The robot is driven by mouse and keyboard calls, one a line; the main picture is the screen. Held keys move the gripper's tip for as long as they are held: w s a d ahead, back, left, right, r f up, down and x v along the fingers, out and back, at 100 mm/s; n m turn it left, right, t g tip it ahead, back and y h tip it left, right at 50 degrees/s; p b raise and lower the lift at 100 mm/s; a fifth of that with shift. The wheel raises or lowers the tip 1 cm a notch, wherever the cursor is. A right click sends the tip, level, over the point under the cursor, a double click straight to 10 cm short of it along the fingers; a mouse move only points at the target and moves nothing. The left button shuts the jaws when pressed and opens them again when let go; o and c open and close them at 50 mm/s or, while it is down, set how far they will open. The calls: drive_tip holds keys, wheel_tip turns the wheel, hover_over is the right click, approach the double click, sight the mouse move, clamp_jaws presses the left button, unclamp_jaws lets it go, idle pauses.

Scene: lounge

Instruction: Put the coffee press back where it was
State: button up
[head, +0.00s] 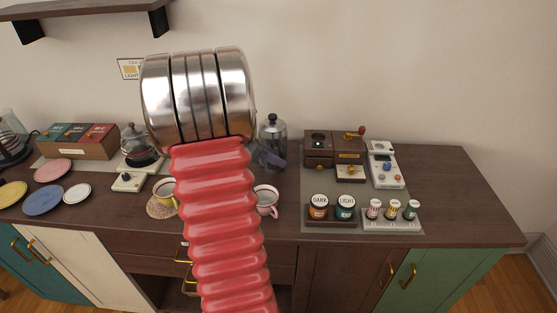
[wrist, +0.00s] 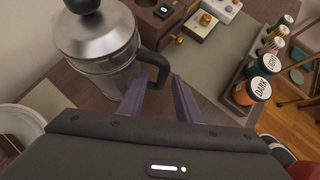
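The coffee press (head: 274,128) stands upright on the dark counter near its back, a glass jar with a metal lid and black knob. In the wrist view the press (wrist: 97,45) is at the upper left, its black handle (wrist: 159,60) toward my gripper. My gripper (wrist: 158,84) is open, with two purple fingers apart and the lower handle at or just beyond the gap between their tips. I cannot tell whether they touch it. In the head view my arm hides most of the gripper; a purple finger (head: 274,159) shows by the press.
Right of the press, wooden grinders (head: 349,158) and a white scale (head: 384,165) stand on a grey mat (head: 285,228). The DARK jar (head: 319,206) and LIGHT jar (head: 345,207) are in front. A pink cup (head: 266,203) and yellow cup (head: 163,198) flank my arm. Plates (head: 43,200) lie left.

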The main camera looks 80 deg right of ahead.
drive_tip(key=v, duration=0.9)
drive_tip(key=shift+w+a+r, duration=0.1)
drive_tip(key=shift+r, duration=0.05)
idle(0.4)
drive_tip(key=w+a+r+m+t, duration=0.15)
drive_tip(key=w+a, duration=0.25)
drive_tip(key=a, duration=0.5)
drive_tip(key=w+a+r+m+t+y, duration=0.1)
drive_tip(key=w+a+m+t, duration=0.2)
drive_tip(key=a, duration=0.6)
drive_tip(key=w+a+r+t, duration=0.25)
drive_tip(key=w+a, duration=0.35)
drive_tip(key=a, duration=0.3)
drive_tip(key=s+a+m+t+y, duration=0.3)
drive_tip(key=a+m+t+y, duration=0.1)
drive_tip(key=a, duration=2)
drive_tip(key=shift+t+y, duration=0.5)
drive_tip(key=shift+y, duration=0.2)
